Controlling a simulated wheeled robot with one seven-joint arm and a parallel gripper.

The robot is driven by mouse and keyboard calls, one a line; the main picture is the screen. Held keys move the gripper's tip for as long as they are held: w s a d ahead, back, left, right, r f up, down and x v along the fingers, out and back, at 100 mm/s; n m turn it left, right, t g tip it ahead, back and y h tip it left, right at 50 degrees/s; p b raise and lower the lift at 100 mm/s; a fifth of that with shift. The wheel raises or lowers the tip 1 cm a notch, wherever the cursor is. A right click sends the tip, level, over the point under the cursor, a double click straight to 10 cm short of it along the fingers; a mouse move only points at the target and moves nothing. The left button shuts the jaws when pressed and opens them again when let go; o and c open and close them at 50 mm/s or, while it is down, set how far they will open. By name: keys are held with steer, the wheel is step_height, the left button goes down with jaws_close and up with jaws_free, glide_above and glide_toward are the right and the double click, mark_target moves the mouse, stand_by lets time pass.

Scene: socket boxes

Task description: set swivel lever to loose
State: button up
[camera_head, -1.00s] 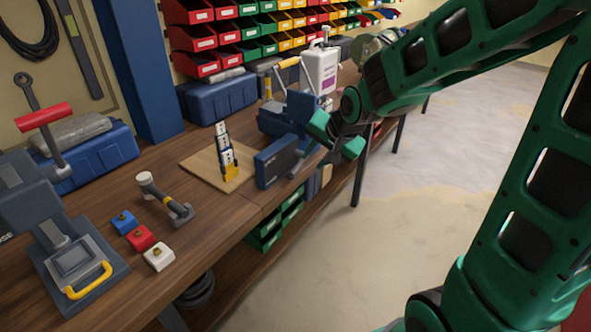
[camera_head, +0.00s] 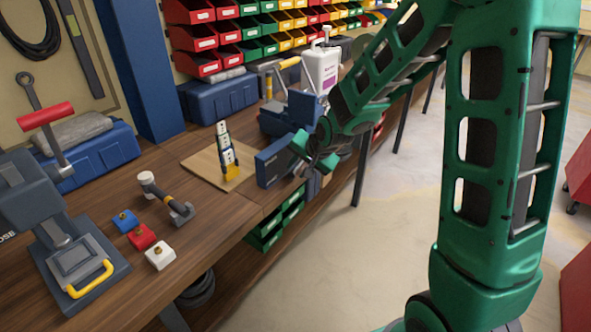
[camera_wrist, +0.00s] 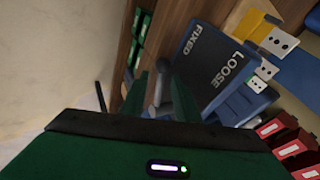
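The dark blue plate (camera_head: 275,161) stands at the bench's front edge, below the blue vise. In the wrist view, this plate (camera_wrist: 213,62) reads FIXED and LOOSE. The grey swivel lever (camera_wrist: 162,92) shows beside the plate, between my gripper's two green fingers. In the head view the lever (camera_head: 299,168) is mostly hidden by my gripper (camera_head: 313,153). In the wrist view my gripper (camera_wrist: 162,88) is open, with the fingers on either side of the lever. I cannot tell whether either finger touches it, or which setting the lever is at.
The blue vise (camera_head: 290,114) stands behind the plate. A wooden board (camera_head: 200,165) with stacked blocks lies to its left. Green bins (camera_head: 268,240) hang under the bench. Red, blue and white socket boxes (camera_head: 141,237) sit further left. The floor in front is clear.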

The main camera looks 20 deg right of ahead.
steer(key=shift+w+f, duration=0.2)
steer(key=shift+f, duration=0.05)
